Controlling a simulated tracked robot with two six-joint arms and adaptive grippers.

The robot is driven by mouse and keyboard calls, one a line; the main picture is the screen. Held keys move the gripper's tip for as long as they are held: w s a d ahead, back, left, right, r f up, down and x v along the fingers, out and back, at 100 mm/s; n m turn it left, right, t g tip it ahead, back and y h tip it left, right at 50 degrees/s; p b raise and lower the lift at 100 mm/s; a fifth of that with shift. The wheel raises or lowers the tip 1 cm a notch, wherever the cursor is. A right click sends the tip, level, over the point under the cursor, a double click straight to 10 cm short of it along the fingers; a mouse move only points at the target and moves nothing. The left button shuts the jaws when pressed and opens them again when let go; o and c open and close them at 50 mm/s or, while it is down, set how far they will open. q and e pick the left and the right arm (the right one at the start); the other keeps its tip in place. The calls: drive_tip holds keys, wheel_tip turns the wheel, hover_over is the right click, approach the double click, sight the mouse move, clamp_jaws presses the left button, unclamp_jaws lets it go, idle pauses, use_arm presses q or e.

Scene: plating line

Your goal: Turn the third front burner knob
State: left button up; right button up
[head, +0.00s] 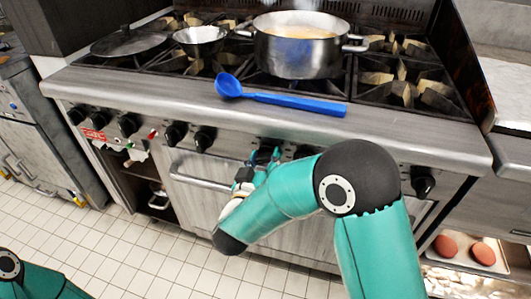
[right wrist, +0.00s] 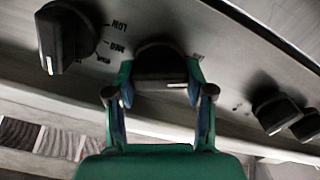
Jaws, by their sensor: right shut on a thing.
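The stove's front panel carries a row of black burner knobs. In the head view my right gripper (head: 262,166) reaches the panel at a knob (head: 268,146) right of a close pair, partly hidden by my arm. In the right wrist view this black knob (right wrist: 162,62) sits between the two fingers of my right gripper (right wrist: 159,72), which is shut on it. Its white mark lies toward the right finger. A neighbouring knob (right wrist: 66,36) with LOW and MED lettering shows at left, and two knobs (right wrist: 275,112) at right. My left gripper is out of view.
A steel pot (head: 295,52), a small pan (head: 200,38) and a dark lid (head: 128,42) are on the stove top. A blue spoon (head: 290,100) lies along the front ledge. An oven door handle (head: 200,178) juts out below the knobs. Tiled floor in front is clear.

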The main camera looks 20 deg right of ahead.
drive_tip(key=shift+a, duration=0.1)
drive_tip(key=o, duration=1.2)
drive_tip(key=shift+c, duration=0.2)
drive_tip(key=v, duration=1.2)
